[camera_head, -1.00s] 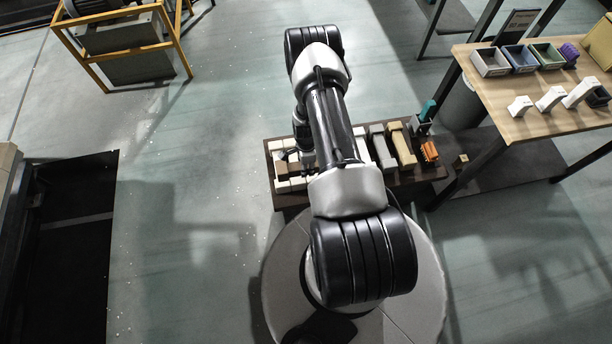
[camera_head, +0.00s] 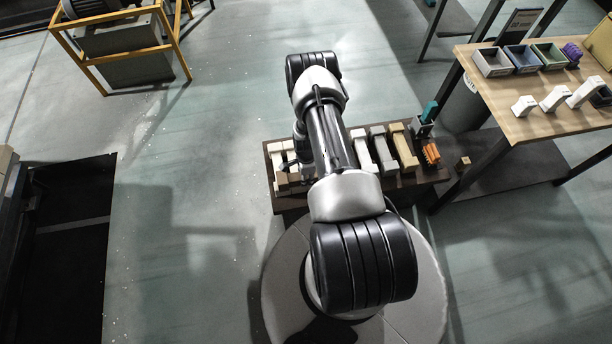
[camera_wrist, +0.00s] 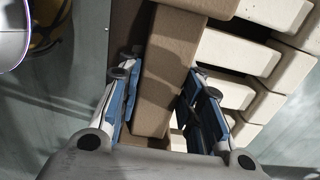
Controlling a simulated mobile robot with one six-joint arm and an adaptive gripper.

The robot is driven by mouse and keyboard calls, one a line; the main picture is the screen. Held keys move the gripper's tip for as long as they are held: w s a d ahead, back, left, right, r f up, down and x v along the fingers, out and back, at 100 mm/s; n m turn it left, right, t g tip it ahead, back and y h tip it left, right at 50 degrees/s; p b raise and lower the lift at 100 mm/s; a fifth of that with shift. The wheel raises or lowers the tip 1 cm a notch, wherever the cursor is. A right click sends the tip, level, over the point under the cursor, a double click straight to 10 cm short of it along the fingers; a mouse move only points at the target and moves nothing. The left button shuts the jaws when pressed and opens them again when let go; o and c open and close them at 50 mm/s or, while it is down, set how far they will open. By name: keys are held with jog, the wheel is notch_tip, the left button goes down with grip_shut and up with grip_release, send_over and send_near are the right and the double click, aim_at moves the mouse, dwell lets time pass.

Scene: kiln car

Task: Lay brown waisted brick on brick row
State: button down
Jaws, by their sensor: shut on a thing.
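The brown waisted brick (camera_wrist: 165,75) lies between the two blue-padded fingers of my gripper (camera_wrist: 163,112) in the wrist view. My gripper is shut on it. The brick runs up the picture, with a narrower middle and a wider far end. The row of white bricks (camera_wrist: 235,50) lies just right of it. I cannot tell whether the held brick touches the row or hangs above it. In the head view the white bricks (camera_head: 277,161) are at the left end of the dark bench, and my arm hides most of the gripper.
On the bench (camera_head: 290,203), grey bricks (camera_head: 381,150) and a tan waisted brick (camera_head: 404,148) stand right of my arm, then an orange item (camera_head: 432,153). A wooden table (camera_head: 520,125) with bins and white parts is at right.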

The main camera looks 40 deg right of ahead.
jog(key=c, duration=1.1)
grip_release()
jog(key=shift+r, duration=0.1)
jog(key=w+a+r+n+p, duration=0.1)
jog(key=w+r+n+p, duration=0.15)
jog(key=r, duration=1.15)
jog(key=w+a+r+n+p, duration=0.15)
jog(key=w+r, duration=0.25)
jog(key=r, duration=1)
jog(key=a+r+n+t, duration=0.1)
jog(key=a+r+n, duration=0.3)
jog(key=r, duration=0.6)
jog(key=a+r+n+t, duration=0.1)
jog(key=a+r+n, duration=0.2)
jog(key=r, duration=0.7)
jog(key=s+a+r+n+t, duration=0.1)
jog(key=s+a+r+n, duration=0.25)
jog(key=r, duration=0.35)
jog(key=s+a+r+n, duration=0.3)
jog(key=s+a+r, duration=0.2)
jog(key=r, duration=0.1)
jog(key=shift+s+a+r+n+t, duration=0.25)
jog(key=shift+s+a+r+n, duration=0.8)
jog(key=shift+s, duration=1.1)
jog(key=shift+s+a+r+n+t, duration=0.3)
jog(key=shift+s+a+r+n, duration=0.4)
jog(key=shift+s+n, duration=1)
jog(key=shift+s+a+r+n+t, duration=0.25)
jog(key=shift+s+a+r+n, duration=0.65)
jog(key=shift+s, duration=1.65)
